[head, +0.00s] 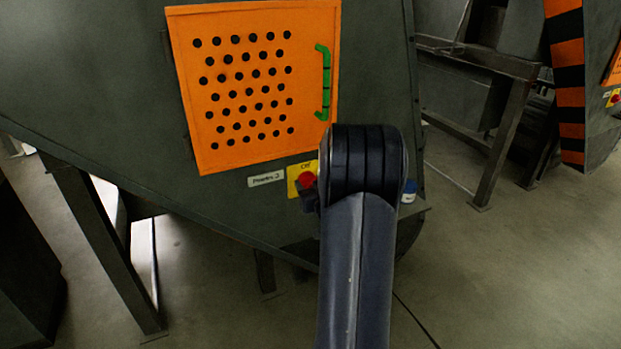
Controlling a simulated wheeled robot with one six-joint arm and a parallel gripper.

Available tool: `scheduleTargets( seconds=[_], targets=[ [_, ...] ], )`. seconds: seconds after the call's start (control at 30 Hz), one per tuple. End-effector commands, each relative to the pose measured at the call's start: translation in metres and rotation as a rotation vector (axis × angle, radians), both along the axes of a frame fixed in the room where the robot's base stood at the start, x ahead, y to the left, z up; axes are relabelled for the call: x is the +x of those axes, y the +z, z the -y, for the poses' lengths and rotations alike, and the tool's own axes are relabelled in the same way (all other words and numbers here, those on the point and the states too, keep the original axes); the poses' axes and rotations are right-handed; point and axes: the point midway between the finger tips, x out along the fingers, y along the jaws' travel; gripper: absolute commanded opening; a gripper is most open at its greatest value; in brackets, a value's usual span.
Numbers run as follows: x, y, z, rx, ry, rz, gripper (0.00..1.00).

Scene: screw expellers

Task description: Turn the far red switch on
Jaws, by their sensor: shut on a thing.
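A red switch (306,180) sits on a yellow plate (293,186) low on the grey machine, below the orange panel. The plate reads "Off" at its top. Part of my gripper (310,195) shows as a dark shape against the switch, shut on it; my arm hides the rest of the gripper and the plate's right side. A second red switch (614,97) on a yellow plate is at the far right edge, on another machine, well away from my gripper.
The orange perforated panel (205,160) has a green handle (326,85). A white label (265,179) is left of the yellow plate. Metal legs (105,250) stand at the left. A striped orange-black edge (568,90) is at right. Open floor (510,270) lies at lower right.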

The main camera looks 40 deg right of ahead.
Motion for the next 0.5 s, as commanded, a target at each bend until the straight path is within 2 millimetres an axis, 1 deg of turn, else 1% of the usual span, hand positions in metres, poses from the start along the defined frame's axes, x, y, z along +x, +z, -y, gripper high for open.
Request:
scheduleTargets(
  seconds=[0.2,0.5],
  targets=[
    [-0.0006,0.0021,-0.0003,0.199,0.002,0.040,0.26],
    [-0.0004,0.0014,0.0006,0.424,0.002,0.096,0.26]
  ],
)
